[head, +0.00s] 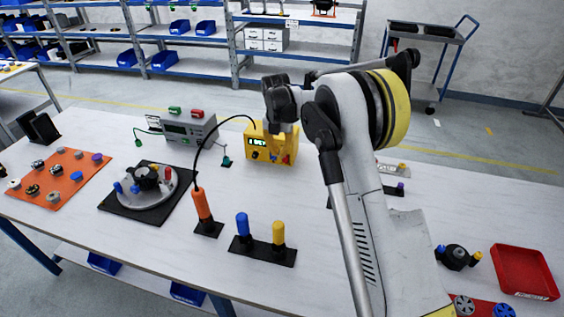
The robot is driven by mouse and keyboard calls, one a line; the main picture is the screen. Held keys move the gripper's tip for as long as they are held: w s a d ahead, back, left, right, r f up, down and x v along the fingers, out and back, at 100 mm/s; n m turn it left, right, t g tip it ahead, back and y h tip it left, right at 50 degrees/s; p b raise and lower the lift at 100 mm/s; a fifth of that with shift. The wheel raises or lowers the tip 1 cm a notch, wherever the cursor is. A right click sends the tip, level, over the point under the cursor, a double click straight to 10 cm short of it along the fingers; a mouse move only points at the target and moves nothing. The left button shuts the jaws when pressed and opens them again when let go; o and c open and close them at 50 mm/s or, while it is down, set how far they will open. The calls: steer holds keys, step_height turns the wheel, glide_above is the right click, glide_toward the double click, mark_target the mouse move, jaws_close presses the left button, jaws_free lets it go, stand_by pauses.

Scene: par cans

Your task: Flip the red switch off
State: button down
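A yellow box (262,150) with a lit green display stands toward the back of the white table. A small red switch (286,159) is low on the right of its front face. I cannot tell which way it is set. My gripper (281,127) hangs over the top right of the yellow box, above the red switch and apart from it. Its fingers are dark and small here, so whether they are open or shut is unclear. A grey box (185,130) to the left has a red button (197,113) and a green one on top.
An orange-handled tool (201,205) stands in front, its black cable arching to the yellow box. A black stand (263,251) holds blue and yellow handles. A round fixture (145,193) and orange board (60,178) lie left, a red tray (524,271) right. Clear tabletop lies before the yellow box.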

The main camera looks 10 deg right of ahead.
mark_target(285, 159)
steer(key=f+b, duration=0.1)
steer(key=f, duration=0.2)
steer(key=f+b, duration=0.1)
steer(key=f, duration=0.2)
steer(key=w+f+b, duration=0.1)
steer(key=f+b, duration=0.1)
steer(key=f, duration=0.2)
steer(key=shift+d, duration=0.25)
steer(key=w, duration=0.1)
steer(key=w+d+b, duration=0.1)
steer(key=shift+w+d+f, duration=0.2)
steer(key=shift+w+d, duration=0.1)
steer(key=shift+w, duration=0.05)
steer(key=shift+w+d, duration=0.2)
steer(key=shift+w, duration=0.15)
steer(key=shift+a+r, duration=0.1)
